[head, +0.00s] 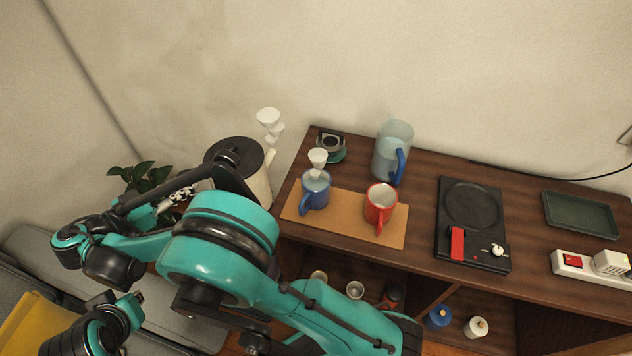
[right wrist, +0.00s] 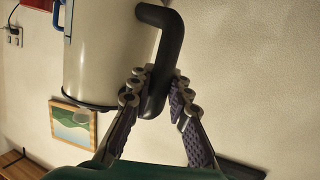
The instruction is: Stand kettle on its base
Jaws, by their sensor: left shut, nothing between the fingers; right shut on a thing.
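The kettle (head: 259,186), a cream cylinder with a black top, is off the left end of the cabinet, partly behind my arm. In the right wrist view the kettle (right wrist: 100,50) fills the upper left, with its black handle (right wrist: 160,60). My right gripper (right wrist: 158,95) is shut on that handle, one finger on each side. My left gripper (head: 119,305) is shut and empty at the lower left, well away from the kettle. A black slab with a round plate (head: 472,205), a red switch and a white knob lies on the cabinet; I cannot tell whether it is the kettle's base.
On the cabinet top (head: 330,236) a cork mat (head: 340,222) bears a blue mug (head: 314,192) and a red mug (head: 381,203). A glass jug (head: 391,150) stands behind. A dark tray (head: 580,215) and a power strip (head: 575,264) are at the right.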

